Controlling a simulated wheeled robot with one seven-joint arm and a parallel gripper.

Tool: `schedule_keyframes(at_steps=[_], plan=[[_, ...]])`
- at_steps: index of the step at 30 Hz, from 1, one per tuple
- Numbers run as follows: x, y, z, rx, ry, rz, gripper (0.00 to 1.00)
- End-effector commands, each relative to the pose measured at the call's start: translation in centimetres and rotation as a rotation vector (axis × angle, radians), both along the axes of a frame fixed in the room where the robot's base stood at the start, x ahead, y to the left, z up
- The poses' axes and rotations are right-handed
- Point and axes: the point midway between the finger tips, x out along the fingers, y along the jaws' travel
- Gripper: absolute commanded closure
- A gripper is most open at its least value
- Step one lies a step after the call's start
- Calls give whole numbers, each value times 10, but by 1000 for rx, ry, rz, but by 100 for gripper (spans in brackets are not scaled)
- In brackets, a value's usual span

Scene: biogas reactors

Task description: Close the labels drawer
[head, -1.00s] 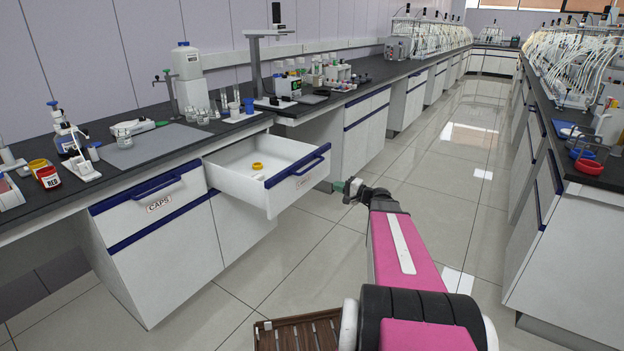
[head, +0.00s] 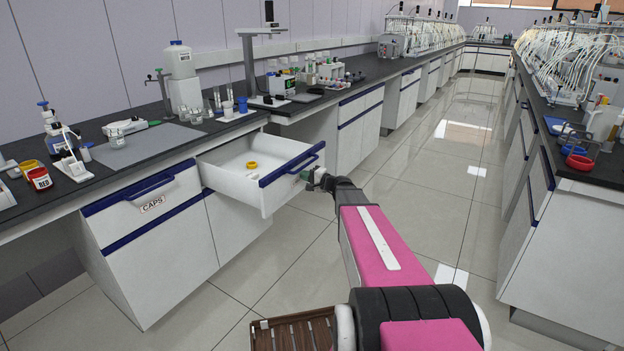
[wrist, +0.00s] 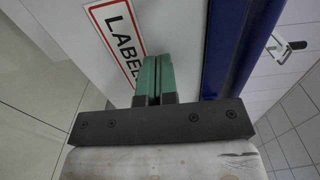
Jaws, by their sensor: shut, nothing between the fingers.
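The labels drawer (head: 232,185) is pulled out of the left bench, with a white body and a blue handle bar (head: 292,164) along its front. A yellow ring-like item (head: 251,165) lies inside it. In the wrist view, the drawer's white front carries a red-framed sign (wrist: 117,35) reading "LABEL", partly cut off, with the blue handle (wrist: 238,50) to its right. My gripper (wrist: 153,75) has green fingers, shut together and empty, at the drawer front between the sign and the handle. In the head view, my gripper (head: 308,176) is at the front's right end. Whether it touches cannot be told.
A shut drawer marked CAPS (head: 145,197) is left of the open one. The tiled aisle floor (head: 430,200) to the right is clear, bounded by another bench (head: 570,230).

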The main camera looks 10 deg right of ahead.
Motion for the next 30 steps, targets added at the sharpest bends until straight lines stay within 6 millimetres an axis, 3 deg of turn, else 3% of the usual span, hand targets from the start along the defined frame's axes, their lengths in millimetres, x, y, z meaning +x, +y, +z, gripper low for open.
schedule_keyframes(at_steps=[19, 25, 30], plan=[[11, 10, 0, 0, 0, 1, 100], [36, 34, -1, 1, -1, 2, 100], [68, 65, -1, 0, 0, 2, 100]])
